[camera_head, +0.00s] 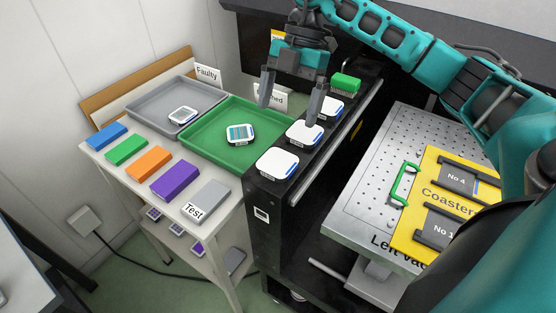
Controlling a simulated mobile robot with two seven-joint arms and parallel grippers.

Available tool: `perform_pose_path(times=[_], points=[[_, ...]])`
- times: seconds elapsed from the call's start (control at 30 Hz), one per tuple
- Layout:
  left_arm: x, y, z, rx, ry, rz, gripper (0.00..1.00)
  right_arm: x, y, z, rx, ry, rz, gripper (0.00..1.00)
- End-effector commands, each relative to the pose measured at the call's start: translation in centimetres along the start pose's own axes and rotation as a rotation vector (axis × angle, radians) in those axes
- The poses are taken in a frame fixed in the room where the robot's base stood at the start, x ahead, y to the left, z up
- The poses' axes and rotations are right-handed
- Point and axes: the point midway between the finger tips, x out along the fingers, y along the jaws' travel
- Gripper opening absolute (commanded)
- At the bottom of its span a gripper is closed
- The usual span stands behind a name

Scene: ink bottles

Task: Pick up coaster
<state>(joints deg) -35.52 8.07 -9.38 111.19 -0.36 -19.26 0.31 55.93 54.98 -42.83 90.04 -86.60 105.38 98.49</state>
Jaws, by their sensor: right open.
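Three white rounded-square coasters stand in a row on the black ledge: a near one (277,163), a middle one (303,134) and a far one (331,109). Another coaster with a coloured face (240,134) lies in the green tray (197,150), and one (183,116) lies in the grey tray (146,107). My right gripper (289,112) is open and points down between the green tray and the ledge. One finger overlaps the middle coaster's far edge in view; I cannot tell if it touches. Nothing shows between the fingers. My left gripper is out of view.
Blue, green, orange, purple and grey blocks (176,180) line the white table's front. A green block (346,82) sits at the ledge's far end. A yellow "Coaster" plate (421,200) lies on the perforated metal plate (373,166) at right. A "Faulty" sign (208,74) stands behind the trays.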

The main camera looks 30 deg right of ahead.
Motion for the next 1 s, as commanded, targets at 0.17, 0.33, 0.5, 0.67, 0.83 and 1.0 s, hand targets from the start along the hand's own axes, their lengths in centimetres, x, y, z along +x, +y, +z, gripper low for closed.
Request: perform_pose_path(times=[0.17, 0.33, 0.5, 0.67, 0.83, 1.0], points=[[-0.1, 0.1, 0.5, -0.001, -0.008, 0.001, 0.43, 3.6, -0.1, -0.1, -0.003, 0.004, -0.003, 1.0], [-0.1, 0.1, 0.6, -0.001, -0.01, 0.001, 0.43, 5.5, 0.0, -0.1, -0.004, 0.004, 0.0, 1.0], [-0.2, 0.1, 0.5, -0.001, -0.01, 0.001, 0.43, 6.9, -0.3, -0.3, -0.004, 0.006, -0.002, 1.0], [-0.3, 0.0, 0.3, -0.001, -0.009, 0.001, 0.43, 9.4, -0.7, -0.5, -0.004, 0.007, -0.002, 1.0], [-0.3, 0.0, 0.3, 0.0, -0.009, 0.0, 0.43, 10.9, -0.6, -0.5, -0.005, 0.006, 0.001, 1.0], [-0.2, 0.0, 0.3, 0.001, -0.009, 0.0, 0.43, 11.0, -0.5, -0.5, -0.005, 0.005, 0.002, 1.0]])
